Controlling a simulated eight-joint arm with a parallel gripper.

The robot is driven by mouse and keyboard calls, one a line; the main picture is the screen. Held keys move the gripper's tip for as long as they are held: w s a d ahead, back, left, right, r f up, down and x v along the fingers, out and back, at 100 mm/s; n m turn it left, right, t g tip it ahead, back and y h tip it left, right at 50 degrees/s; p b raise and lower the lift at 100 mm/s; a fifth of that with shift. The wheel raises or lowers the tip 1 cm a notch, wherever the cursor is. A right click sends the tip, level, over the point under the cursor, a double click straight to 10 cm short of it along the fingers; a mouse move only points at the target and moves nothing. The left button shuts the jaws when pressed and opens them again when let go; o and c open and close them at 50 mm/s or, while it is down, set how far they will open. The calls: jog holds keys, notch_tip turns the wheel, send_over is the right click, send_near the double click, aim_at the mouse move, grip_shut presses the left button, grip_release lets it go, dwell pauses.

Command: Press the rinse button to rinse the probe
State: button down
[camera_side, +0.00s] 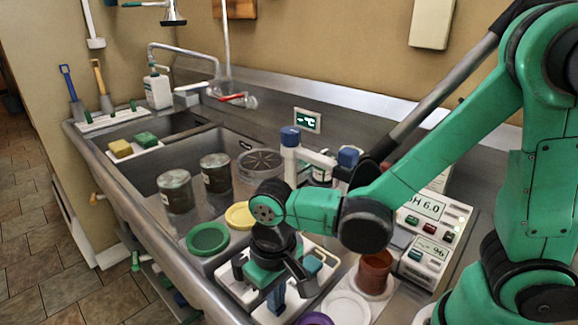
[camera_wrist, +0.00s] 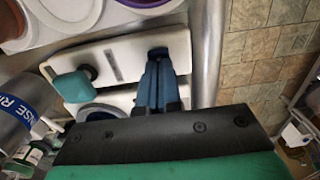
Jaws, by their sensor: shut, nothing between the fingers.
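My gripper (camera_side: 277,298) is low over a white tray (camera_side: 325,262) at the sink's front. Its two blue fingers are pressed together, empty, and also show in the wrist view (camera_wrist: 160,75). In the wrist view a teal block on a dark stem (camera_wrist: 72,86) sits on the tray to the left of the fingers, apart from them. A grey cylinder with a blue band (camera_wrist: 22,108) bears partly cut-off lettering that looks like "RINSE". I cannot tell which part is the rinse button, nor pick out the probe.
An instrument box reading pH 6.0 (camera_side: 425,207) with small coloured buttons stands at right. A brown cup (camera_side: 374,270) is nearby. Green (camera_side: 208,239) and yellow (camera_side: 240,215) lids lie left of my arm. Two dark jars (camera_side: 175,190) stand behind. The sink edge is close in front.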

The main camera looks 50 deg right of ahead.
jog(key=shift+f, duration=0.3)
jog(key=shift+r, duration=3.05)
jog(key=w+d+r+t, duration=0.2)
jog(key=d+r+t, duration=0.2)
jog(key=d, duration=0.6)
jog(key=t, duration=0.2)
jog(key=shift+d+r+t, duration=0.15)
jog(key=shift+t, duration=0.15)
